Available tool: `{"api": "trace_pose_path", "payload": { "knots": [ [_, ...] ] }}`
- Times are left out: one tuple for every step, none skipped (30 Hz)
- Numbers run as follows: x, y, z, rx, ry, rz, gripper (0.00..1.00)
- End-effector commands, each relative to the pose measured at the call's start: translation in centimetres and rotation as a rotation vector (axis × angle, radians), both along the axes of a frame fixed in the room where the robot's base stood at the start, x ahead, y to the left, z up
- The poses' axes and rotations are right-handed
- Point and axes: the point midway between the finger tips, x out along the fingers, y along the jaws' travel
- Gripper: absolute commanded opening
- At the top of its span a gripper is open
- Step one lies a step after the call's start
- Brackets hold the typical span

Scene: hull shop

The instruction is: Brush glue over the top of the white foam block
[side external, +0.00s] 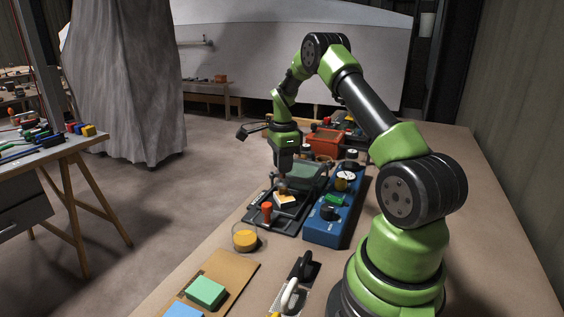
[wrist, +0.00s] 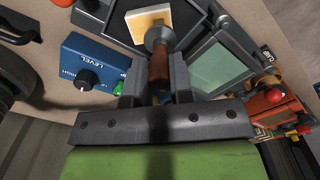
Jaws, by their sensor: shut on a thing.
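My gripper (side external: 283,180) is above the block, pointing down. In the wrist view my gripper (wrist: 157,88) is shut on the brown handle of a brush (wrist: 159,65). The brush's round grey head is at the block's edge and covers part of it. I cannot tell whether it touches the block.
A blue box with knobs (side external: 324,226) stands close right of the fixture. A jar of yellow stuff (side external: 244,238) stands in front. A green block (side external: 206,291) lies on a brown board, with a trowel (side external: 289,297) beside it.

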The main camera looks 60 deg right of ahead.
Motion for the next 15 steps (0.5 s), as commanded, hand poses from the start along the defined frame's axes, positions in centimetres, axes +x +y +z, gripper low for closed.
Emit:
{"api": "trace_pose_path", "payload": {
  "knots": [
    [-0.2, 0.2, 0.0, 0.001, 0.001, 0.000, 0.00],
    [-0.2, 0.3, 0.0, 0.001, 0.000, -0.001, 0.00],
    [-0.3, 0.4, 0.0, 0.001, 0.000, -0.001, 0.00],
    [-0.4, 0.4, 0.1, 0.001, -0.001, -0.001, 0.00],
    [-0.4, 0.4, 0.1, 0.001, -0.001, -0.001, 0.00],
    [-0.4, 0.4, 0.1, 0.000, -0.001, -0.001, 0.00],
    [-0.4, 0.5, 0.1, 0.000, -0.001, -0.001, 0.00],
    [-0.5, 0.5, 0.1, 0.000, -0.001, -0.001, 0.00],
    [-0.6, 0.6, 0.1, 0.001, -0.001, -0.001, 0.00],
    [-0.7, 0.7, 0.1, 0.001, -0.001, -0.001, 0.00],
    [-0.8, 0.8, 0.1, 0.001, -0.001, 0.000, 0.00],
    [-0.9, 0.9, 0.0, 0.000, 0.000, 0.001, 0.00],
    [-1.0, 1.0, 0.0, 0.000, 0.000, 0.001, 0.00],
    [-1.1, 1.1, 0.1, 0.000, 0.000, 0.001, 0.00],
    [-1.2, 1.3, 0.0, 0.000, 0.000, 0.000, 0.00]
  ]
}}
